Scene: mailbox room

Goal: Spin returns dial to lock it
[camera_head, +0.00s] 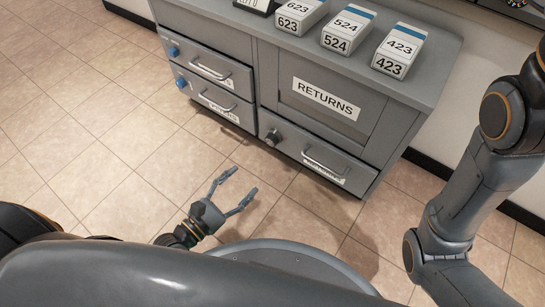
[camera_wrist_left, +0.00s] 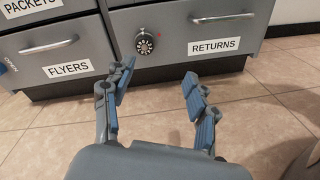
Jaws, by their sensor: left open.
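The returns dial (camera_head: 273,137) is a dark round knob on the left of the bottom right drawer of the grey cabinet. In the left wrist view the dial (camera_wrist_left: 145,43) shows white marks around its face, left of the RETURNS label (camera_wrist_left: 214,46) and the drawer handle. My left gripper (camera_head: 237,188) is open and empty, low over the floor in front of the cabinet and apart from the dial. In the left wrist view the fingers (camera_wrist_left: 158,85) are spread, with the dial beyond the gap between them. My right arm shows at the right; its gripper is out of view.
The returns drawer (camera_head: 322,166) looks closed. Two drawers with blue knobs (camera_head: 181,83) are at the left of the cabinet. Boxes marked 623 (camera_head: 301,12), 524 (camera_head: 348,29) and 423 (camera_head: 399,50) stand on top. The tiled floor (camera_head: 90,135) in front is clear.

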